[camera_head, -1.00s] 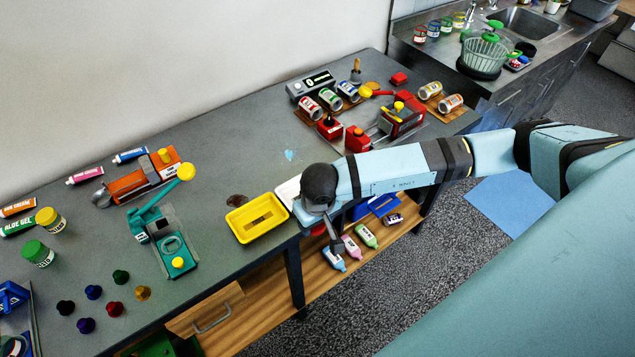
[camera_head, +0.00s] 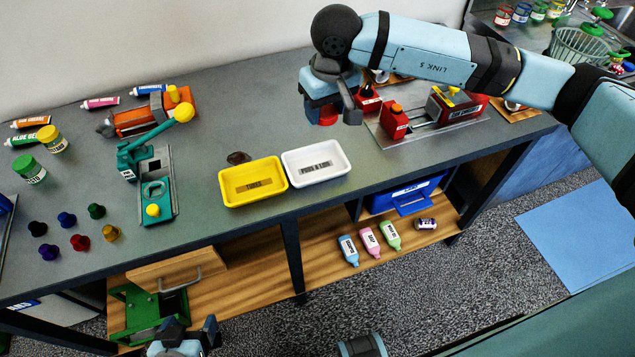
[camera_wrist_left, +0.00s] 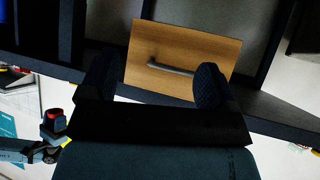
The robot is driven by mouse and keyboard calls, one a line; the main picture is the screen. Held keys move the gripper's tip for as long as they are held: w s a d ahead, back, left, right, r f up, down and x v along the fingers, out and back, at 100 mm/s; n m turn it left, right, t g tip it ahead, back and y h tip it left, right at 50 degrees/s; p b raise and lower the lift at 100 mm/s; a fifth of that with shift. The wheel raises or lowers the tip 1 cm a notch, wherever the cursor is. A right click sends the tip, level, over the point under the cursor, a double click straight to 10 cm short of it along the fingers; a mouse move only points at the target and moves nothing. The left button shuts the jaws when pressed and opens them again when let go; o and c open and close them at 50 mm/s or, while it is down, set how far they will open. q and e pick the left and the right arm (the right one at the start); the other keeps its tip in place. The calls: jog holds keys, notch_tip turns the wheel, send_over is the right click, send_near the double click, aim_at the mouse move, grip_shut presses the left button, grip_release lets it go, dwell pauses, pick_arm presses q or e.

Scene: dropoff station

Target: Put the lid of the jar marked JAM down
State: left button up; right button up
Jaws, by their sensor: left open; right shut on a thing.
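My right gripper (camera_head: 338,98) is shut on a red, round lid (camera_head: 323,114), partly covered by the fingers. It holds the lid in front of the red machine, beyond the white tray in the head view. In the left wrist view the red lid also shows at the lower left (camera_wrist_left: 55,114). I cannot read JAM on any jar; my right arm hides much of the jar rack at the back. My left gripper (camera_head: 190,336) is open and empty at the bottom edge, low in front of the table. In its wrist view its fingers (camera_wrist_left: 152,85) stand apart before a drawer handle.
A yellow tray (camera_head: 226,191) and a white tray (camera_head: 338,172) stand at the table's front edge. A teal machine (camera_head: 160,183) is at left, the red machine (camera_head: 397,122) at right. A wooden drawer (camera_head: 150,275) is below. Grey tabletop between the machines (camera_head: 245,120) is mostly clear.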

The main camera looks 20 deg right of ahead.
jog(key=r, duration=0.1)
jog(key=a+r+b, duration=0.1)
jog(key=w+r+n+b, duration=0.1)
jog(key=shift+a+r, duration=0.2)
jog(key=shift+a, duration=0.2)
send_over(316, 167)
notch_tip(316, 167, down, 14)
jog(key=shift+s+f+p, duration=0.15)
jog(key=shift+p, duration=0.3)
notch_tip(316, 167, down, 4)
jog(key=shift+f, duration=0.55)
pick_arm(q)
jog(key=shift+w+f, duration=0.15)
jog(key=shift+f, duration=0.75)
jog(key=shift+d, duration=0.1)
pick_arm(e)
jog(key=shift+f, duration=0.25)
jog(key=o, duration=0.9)
jog(key=shift+r, duration=0.1)
pick_arm(q)
jog(key=shift+f, duration=0.1)
